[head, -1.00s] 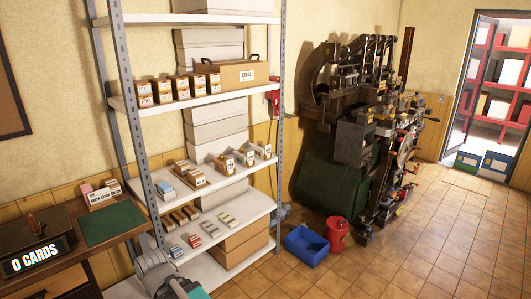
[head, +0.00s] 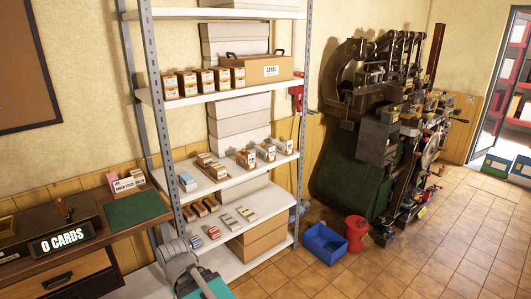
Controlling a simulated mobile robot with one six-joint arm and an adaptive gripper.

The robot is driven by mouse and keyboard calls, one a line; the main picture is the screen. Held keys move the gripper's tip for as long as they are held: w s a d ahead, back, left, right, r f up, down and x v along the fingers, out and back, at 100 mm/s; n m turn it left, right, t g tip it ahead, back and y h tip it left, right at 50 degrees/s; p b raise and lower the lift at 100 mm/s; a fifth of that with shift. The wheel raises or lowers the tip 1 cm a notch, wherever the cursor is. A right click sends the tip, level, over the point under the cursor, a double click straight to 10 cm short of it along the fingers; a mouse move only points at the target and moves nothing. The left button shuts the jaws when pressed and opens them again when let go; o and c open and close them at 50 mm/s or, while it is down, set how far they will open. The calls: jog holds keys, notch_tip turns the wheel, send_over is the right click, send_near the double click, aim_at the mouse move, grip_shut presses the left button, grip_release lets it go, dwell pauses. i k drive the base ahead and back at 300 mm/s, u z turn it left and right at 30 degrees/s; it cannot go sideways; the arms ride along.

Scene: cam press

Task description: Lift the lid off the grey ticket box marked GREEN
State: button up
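I cannot make out a grey ticket box marked GREEN. Several small boxes stand on the shelves, but most of their labels are too small to read. A row of white-and-orange boxes (head: 205,82) stands on the upper shelf, and small boxes with labels (head: 265,152) stand on the middle shelf. Two boxes, one with green (head: 496,165) and one blue (head: 520,171), sit on the floor by the doorway at the right; I cannot read them. A grey and teal part of my arm shows at the bottom. My gripper itself is not in view.
A metal shelf rack (head: 150,95) stands left of centre. A dark press (head: 385,130) stands to its right, with a blue bin (head: 325,243) and a red bucket (head: 356,232) before it. The tiled floor at right is clear.

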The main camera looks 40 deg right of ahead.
aim_at(263, 148)
jog(key=z, duration=0.45)
jog(key=i, duration=0.7)
jog(key=z, duration=0.95)
jog(key=i, duration=1.4)
jog(key=u, duration=0.2)
